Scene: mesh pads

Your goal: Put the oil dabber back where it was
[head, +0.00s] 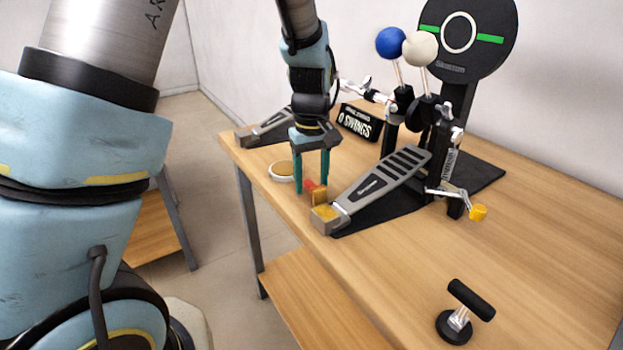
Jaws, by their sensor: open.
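My gripper (311,187) points down over the table's left part, its two teal fingers apart. A small red piece (310,186) shows between the fingertips, with an orange-brown block (320,197) just right of it. This may be the oil dabber; its shape is partly hidden by the fingers, and I cannot tell whether they touch it. It is close to the front end of the grey pedal (377,187). A round white dish with a tan top (283,171) sits just left of the gripper.
The pedal's frame carries blue (390,42) and cream (420,48) beater balls before a round black pad (495,40). A black sign (360,122) and another pedal (268,131) stand behind. A black T-handled tool (463,312) stands front right. The front middle of the table (400,270) is clear.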

